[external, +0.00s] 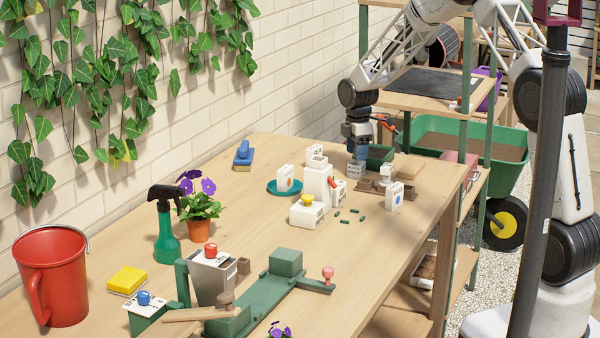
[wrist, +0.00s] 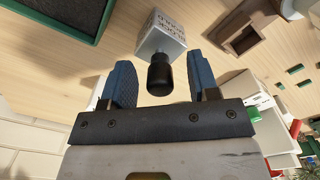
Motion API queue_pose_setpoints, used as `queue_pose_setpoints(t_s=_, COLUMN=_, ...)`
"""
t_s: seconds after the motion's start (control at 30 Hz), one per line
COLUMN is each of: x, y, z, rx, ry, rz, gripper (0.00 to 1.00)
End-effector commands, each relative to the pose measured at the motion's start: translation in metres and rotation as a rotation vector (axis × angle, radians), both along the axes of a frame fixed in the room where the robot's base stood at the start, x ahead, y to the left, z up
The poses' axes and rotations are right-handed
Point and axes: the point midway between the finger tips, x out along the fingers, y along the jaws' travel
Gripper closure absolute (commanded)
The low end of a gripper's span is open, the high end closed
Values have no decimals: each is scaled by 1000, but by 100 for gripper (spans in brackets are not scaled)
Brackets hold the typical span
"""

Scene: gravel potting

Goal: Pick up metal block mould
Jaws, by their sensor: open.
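The metal block mould (wrist: 160,34) is a small silvery cube with dark lettering and a black knob handle (wrist: 160,76). In the wrist view it is just beyond my open fingers, with the handle between the two blue fingertips and a gap on each side. My gripper (wrist: 162,72) is open and empty. In the external view my gripper (external: 360,152) points down at the far part of the bench, right above the mould (external: 355,171). The handle is hidden there by my gripper.
A green tray (external: 380,154) stands just behind my gripper. Brown blocks (external: 370,186) and a white labelled box (external: 394,196) are to the right. A white dispenser (external: 317,182) and a teal saucer (external: 273,187) are to the left. Green pellets lie in front.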

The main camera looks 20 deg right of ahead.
Motion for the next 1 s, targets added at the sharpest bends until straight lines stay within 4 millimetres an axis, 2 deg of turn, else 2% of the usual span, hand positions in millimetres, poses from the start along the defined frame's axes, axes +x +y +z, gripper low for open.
queue_pose_setpoints(t_s=0.27, x=0, y=0, z=0, rx=0, ry=0, rz=0, gripper=45)
queue_pose_setpoints(t_s=0.63, x=0, y=0, z=0, rx=0, ry=0, rz=0, gripper=100)
queue_pose_setpoints(t_s=1.0, x=0, y=0, z=1, rx=0, ry=0, rz=0, gripper=100)
